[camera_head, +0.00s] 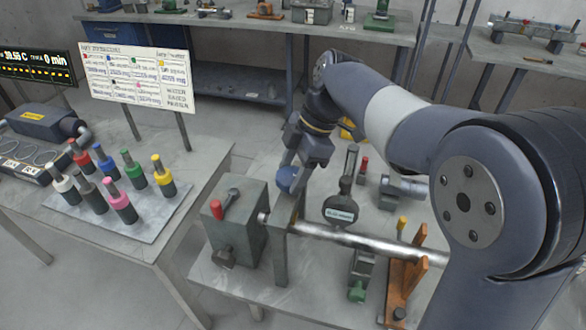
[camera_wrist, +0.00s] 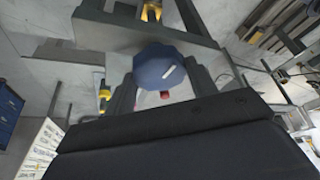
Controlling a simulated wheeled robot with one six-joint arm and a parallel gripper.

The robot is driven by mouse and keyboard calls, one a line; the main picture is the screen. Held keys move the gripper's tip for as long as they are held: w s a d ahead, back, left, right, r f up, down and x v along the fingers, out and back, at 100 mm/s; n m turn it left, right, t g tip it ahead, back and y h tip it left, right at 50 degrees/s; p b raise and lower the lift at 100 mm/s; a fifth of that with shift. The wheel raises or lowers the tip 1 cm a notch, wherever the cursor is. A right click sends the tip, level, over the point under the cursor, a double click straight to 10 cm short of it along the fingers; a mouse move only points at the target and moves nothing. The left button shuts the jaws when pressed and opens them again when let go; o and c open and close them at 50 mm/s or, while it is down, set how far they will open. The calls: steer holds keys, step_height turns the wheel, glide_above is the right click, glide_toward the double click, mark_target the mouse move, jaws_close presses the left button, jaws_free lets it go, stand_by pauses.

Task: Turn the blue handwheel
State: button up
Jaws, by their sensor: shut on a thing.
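The blue handwheel (camera_wrist: 160,68) is a dark blue knob with a white mark, mounted on the grey machine block. In the head view the handwheel (camera_head: 288,179) shows only in part, below my gripper (camera_head: 303,160). In the wrist view the two fingers of my gripper (camera_wrist: 162,88) stand on either side of the handwheel, shut on it. The white mark slants up to the right. My gripper hides part of the wheel in the head view.
The grey block (camera_head: 234,225) carries a red-handled lever (camera_head: 217,209). A metal rod (camera_head: 350,237) runs right from it, with a dial gauge (camera_head: 341,209) above and an orange bracket (camera_head: 404,280) farther along. Several coloured tools stand on a tray (camera_head: 135,232) on the left table.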

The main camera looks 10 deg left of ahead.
steer(key=o, duration=1)
steer(key=shift+c, duration=0.2)
steer(key=v, duration=1)
steer(key=shift+r, duration=0.35)
steer(key=shift+f, duration=0.1)
steer(key=x, duration=1)
steer(key=shift+f, duration=0.35)
steer(key=shift+m, duration=0.3)
steer(key=shift+r, duration=0.15)
